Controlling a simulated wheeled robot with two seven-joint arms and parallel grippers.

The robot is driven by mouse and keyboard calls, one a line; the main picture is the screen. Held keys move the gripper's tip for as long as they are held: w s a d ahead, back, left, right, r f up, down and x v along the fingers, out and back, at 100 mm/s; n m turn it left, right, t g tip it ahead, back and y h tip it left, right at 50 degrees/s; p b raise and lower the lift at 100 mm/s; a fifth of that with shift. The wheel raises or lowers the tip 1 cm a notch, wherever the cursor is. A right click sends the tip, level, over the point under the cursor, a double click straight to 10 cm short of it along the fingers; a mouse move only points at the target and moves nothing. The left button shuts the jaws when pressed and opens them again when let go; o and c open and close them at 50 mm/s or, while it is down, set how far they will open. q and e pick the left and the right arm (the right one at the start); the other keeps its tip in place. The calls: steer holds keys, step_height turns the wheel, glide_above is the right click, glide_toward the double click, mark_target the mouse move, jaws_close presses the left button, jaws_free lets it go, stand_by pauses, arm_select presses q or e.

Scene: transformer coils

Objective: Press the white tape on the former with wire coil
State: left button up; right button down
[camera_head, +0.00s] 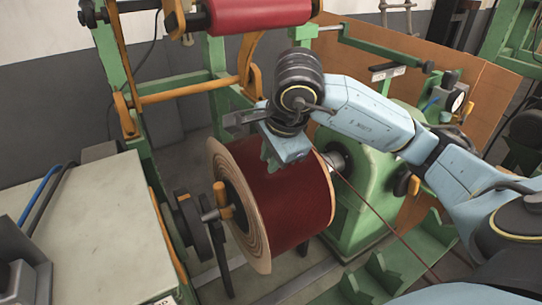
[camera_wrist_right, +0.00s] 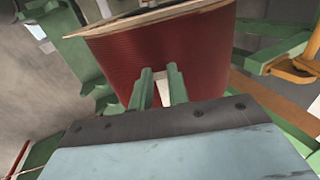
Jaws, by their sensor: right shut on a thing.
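The wire coil (camera_head: 300,197) is wound dark red on a former with a tan, layered end flange (camera_head: 228,180), lying on its side on a shaft. My right gripper (camera_head: 269,162) reaches over the top of the coil, its fingers pointing down at the winding. In the right wrist view the fingers (camera_wrist_right: 162,88) are close together in front of the red coil (camera_wrist_right: 205,62), with a pale strip, the white tape (camera_wrist_right: 164,93), between them. In the head view the gripper hides the tape. I cannot tell whether the tape touches the coil. My left gripper is out of view.
A green machine (camera_head: 375,190) carries the shaft on the right. A red roller (camera_head: 255,12) on a green frame stands behind. A grey-topped cabinet (camera_head: 95,235) is at the left. A thin wire (camera_head: 375,218) runs from the coil to the lower right.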

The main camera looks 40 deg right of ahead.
steer(key=shift+f+b, duration=0.15)
steer(key=shift+b, duration=0.2)
stand_by(0.6)
steer(key=c, duration=0.6)
jaws_free()
steer(key=shift+c, duration=0.2)
steer(key=shift+r+p, duration=1.6)
steer(key=shift+r, duration=1)
